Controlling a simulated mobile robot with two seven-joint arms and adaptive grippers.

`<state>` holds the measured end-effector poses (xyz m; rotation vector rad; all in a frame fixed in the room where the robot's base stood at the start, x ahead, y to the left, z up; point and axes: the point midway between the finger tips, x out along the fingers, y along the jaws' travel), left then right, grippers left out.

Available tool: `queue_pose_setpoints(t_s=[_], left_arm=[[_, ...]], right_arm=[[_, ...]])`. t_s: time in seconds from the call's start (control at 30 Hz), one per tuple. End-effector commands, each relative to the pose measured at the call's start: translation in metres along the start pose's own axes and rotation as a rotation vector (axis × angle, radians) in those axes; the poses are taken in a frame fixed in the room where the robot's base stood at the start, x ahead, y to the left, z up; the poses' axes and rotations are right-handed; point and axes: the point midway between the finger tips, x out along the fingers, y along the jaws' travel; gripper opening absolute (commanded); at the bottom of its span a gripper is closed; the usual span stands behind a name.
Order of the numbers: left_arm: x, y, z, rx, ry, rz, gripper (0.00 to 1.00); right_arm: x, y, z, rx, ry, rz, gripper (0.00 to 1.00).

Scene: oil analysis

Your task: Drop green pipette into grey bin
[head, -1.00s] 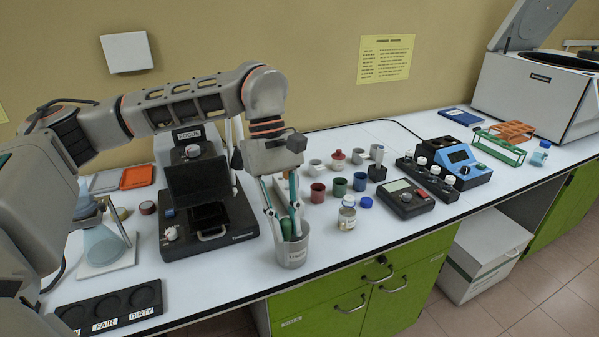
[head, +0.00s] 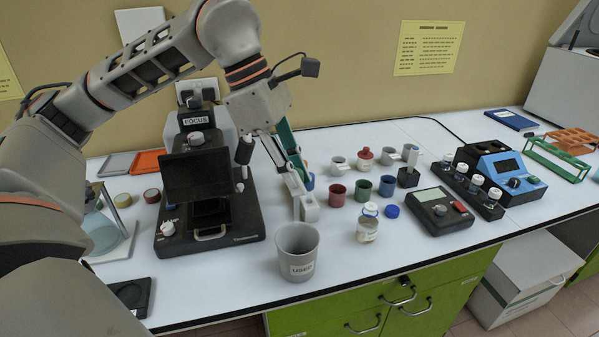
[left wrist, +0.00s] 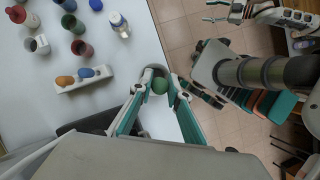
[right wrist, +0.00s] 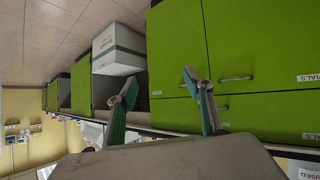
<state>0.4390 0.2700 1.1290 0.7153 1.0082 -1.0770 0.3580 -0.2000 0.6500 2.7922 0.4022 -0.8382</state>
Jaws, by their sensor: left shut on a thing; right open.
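The grey bin (head: 297,262), a cup labelled USED, stands upright near the bench's front edge in the head view. My left gripper (head: 301,187) is above its far rim and beside the white rack in that picture. In the left wrist view its fingers (left wrist: 160,82) are shut on the green pipette, whose rounded green end (left wrist: 160,86) shows between the fingertips. In the head view the fingers hide most of the pipette. My right gripper (right wrist: 159,80) is open and empty in the right wrist view, facing green cabinets.
A white rack (head: 310,207) stands behind the bin; orange and blue pipette ends show in it in the left wrist view. A small bottle (head: 367,224) and coloured cups (head: 362,190) are to the right. A black microscope (head: 208,232) stands left. Bench front is mostly clear.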

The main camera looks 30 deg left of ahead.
Motion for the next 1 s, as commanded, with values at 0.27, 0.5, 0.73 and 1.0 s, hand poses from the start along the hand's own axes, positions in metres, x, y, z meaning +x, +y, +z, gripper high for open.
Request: queue_pose_setpoints(t_s=[0.27, 0.5, 0.73, 1.0], left_arm=[[0.027, 0.000, -0.012, -0.001, 0.003, -0.006, 0.07], [0.046, 0.000, -0.019, 0.000, 0.002, -0.004, 0.07], [0.049, 0.000, -0.021, 0.001, 0.001, -0.002, 0.07], [0.049, 0.000, -0.021, 0.001, 0.001, -0.002, 0.07]], right_arm=[[0.010, -0.005, 0.031, 0.003, -0.027, -0.005, 0.52], [0.016, -0.006, 0.044, -0.003, -0.038, -0.004, 0.52], [0.017, -0.001, 0.030, -0.009, -0.015, 0.005, 0.52], [0.017, 0.000, 0.031, -0.009, -0.016, 0.005, 0.52]])
